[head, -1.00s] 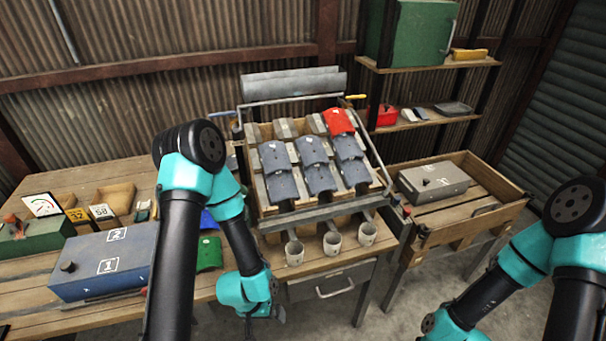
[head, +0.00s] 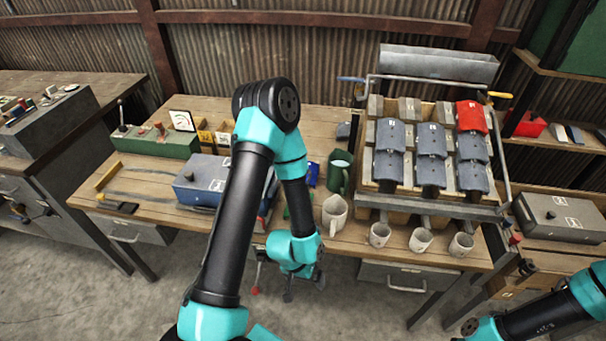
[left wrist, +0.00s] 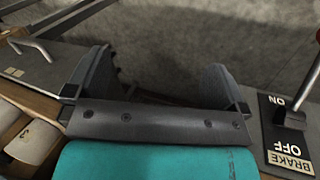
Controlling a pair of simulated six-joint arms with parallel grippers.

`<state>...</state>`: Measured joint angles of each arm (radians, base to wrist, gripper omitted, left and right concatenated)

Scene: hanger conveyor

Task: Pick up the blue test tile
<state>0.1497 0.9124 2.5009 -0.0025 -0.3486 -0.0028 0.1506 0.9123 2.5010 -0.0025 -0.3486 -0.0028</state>
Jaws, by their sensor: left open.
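A small blue patch (head: 313,173), likely the blue test tile, shows just right of my left arm in the head view. Most of it is hidden behind the arm. A green tile (head: 287,210) is also mostly covered by that arm. My left gripper (head: 303,287) hangs at the table's front edge, nearer the camera than the blue patch. It is open and empty. In the left wrist view its two spread fingers (left wrist: 160,65) have only grey floor between them. The blue tile is not seen there. My right gripper is out of view.
A green mug (head: 339,175) and a cream jug (head: 334,214) stand right of my left arm. Several small cups (head: 421,240) line the front of the tile rack (head: 362,185). A brake lever (left wrist: 292,119) is close beside the gripper. A blue box (head: 200,181) sits left.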

